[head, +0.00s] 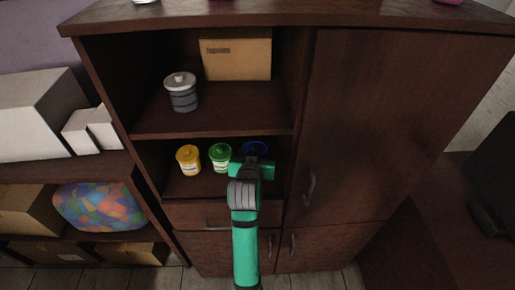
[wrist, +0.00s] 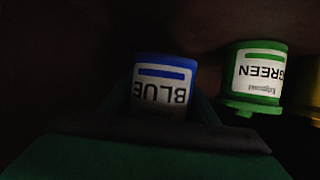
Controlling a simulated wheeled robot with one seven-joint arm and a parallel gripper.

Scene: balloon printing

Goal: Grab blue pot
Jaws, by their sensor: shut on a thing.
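The blue pot (head: 256,147) stands on the lower open shelf of the dark wooden cabinet, partly hidden behind my gripper in the head view. In the wrist view, the blue pot (wrist: 164,82), with a white label reading BLUE, appears upside down between the two fingers. My gripper (head: 254,160) reaches into the shelf and is shut on the blue pot. The wrist view shows its fingers (wrist: 164,105) on either side of the pot. The pot's lid end is hidden by the gripper in the wrist view.
A green pot (head: 219,157) stands close to the left of the blue one, with a yellow pot (head: 188,159) further left. The shelf above holds a grey jar (head: 181,92) and a cardboard box (head: 236,59). A closed cabinet door (head: 390,120) lies to the right.

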